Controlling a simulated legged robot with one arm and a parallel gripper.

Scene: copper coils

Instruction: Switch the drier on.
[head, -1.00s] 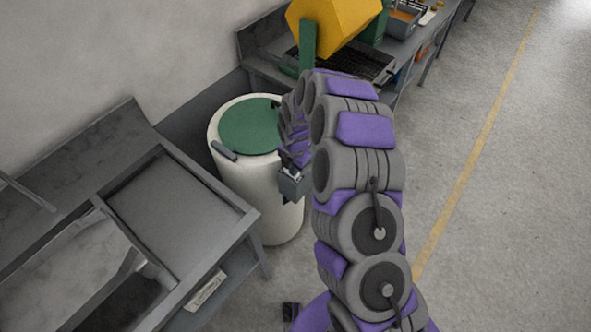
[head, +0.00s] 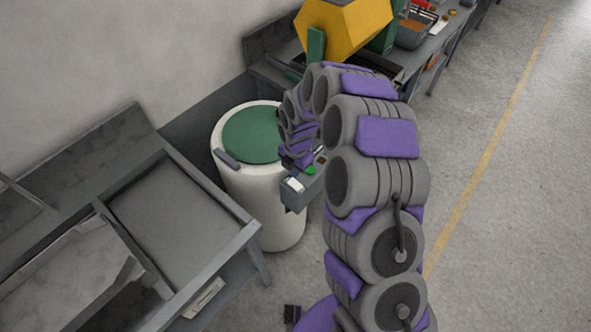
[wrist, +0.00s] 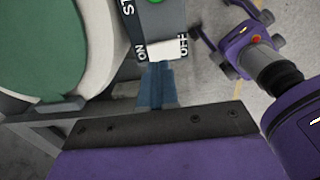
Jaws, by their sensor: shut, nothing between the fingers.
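The drier (head: 262,205) is a white drum with a green lid (head: 252,135), left of my arm in the head view. A grey control box (head: 315,187) on its side carries a green button (head: 311,170) and a white switch piece (head: 294,184). In the wrist view the white switch piece (wrist: 167,50) lies between the ON and OFF lettering and partly covers the OFF. My gripper (wrist: 160,68) is shut and empty, its tips at the switch's near edge. I cannot tell whether they touch. In the head view my arm hides the fingers.
A grey bench (head: 175,215) stands left of the drum. Behind it, a yellow tumbler (head: 345,28) sits on a long bench with trays. The floor right of my arm is open, with a yellow line (head: 490,165).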

